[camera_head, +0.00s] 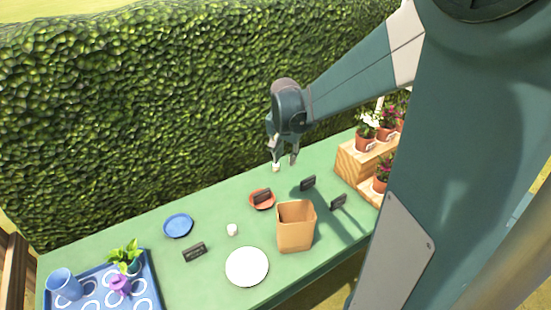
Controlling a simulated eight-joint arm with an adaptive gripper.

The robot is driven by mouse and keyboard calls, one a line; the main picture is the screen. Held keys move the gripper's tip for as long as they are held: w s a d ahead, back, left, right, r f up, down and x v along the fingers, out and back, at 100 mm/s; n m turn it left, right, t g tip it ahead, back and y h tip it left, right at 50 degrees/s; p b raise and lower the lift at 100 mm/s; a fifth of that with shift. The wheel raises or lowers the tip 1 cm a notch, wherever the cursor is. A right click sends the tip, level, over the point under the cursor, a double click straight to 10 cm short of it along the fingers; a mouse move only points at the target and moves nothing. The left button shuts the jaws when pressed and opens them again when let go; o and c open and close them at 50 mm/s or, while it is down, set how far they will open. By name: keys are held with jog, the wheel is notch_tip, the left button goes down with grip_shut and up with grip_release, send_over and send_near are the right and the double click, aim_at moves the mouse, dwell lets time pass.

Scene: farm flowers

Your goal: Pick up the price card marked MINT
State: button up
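Several small dark price cards stand on the green table: one at the front left (194,252), one on a red saucer (262,196), one right of the saucer (308,183) and one farther right (338,201). Their lettering is too small to read, so I cannot tell which is marked MINT. My gripper (284,160) hangs over the back part of the table, pointing down, behind the red saucer. Its fingers are apart and no card shows between them. A small pale object (276,168) shows just below its left fingertip; I cannot tell whether they touch.
A tan square pot (296,228) and white plate (247,267) stand at the front. A blue plate (178,225) and small white cup (232,230) lie left. A blue tray (152,272) holds plants and a blue cup. A wooden stand (350,165) bears potted flowers at right. A hedge (140,120) rises behind.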

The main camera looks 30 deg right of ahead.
aim_at(309, 178)
jog(key=w+d+f+m, duration=0.1)
jog(key=d+f, duration=0.3)
jog(key=f, duration=0.1)
jog(key=w+d+f+m+g+b, duration=0.1)
jog(key=d+f+m, duration=0.1)
jog(key=d+f, duration=0.3)
jog(key=w+d+f+m+g, duration=0.1)
jog(key=d+f+m, duration=0.1)
jog(key=d+f, duration=0.2)
jog(key=shift+d+f+b, duration=0.3)
jog(key=shift+d+f, duration=0.05)
jog(key=shift+f, duration=0.2)
jog(key=shift+d+f+b, duration=0.2)
jog(key=shift+f+b, duration=0.1)
jog(key=shift+f, duration=0.95)
jog(key=shift+f, duration=0.1)
jog(key=shift+d+f+b, duration=0.25)
jog(key=shift+f+b, duration=0.1)
jog(key=shift+f, duration=0.9)
jog(key=shift+d+f+b, duration=0.2)
jog(key=shift+f+b, duration=0.15)
jog(key=shift+f, duration=0.85)
jog(key=shift+f+b, duration=0.25)
jog(key=shift+b, duration=0.05)
jog(key=shift+c, duration=0.6)
grip_shut()
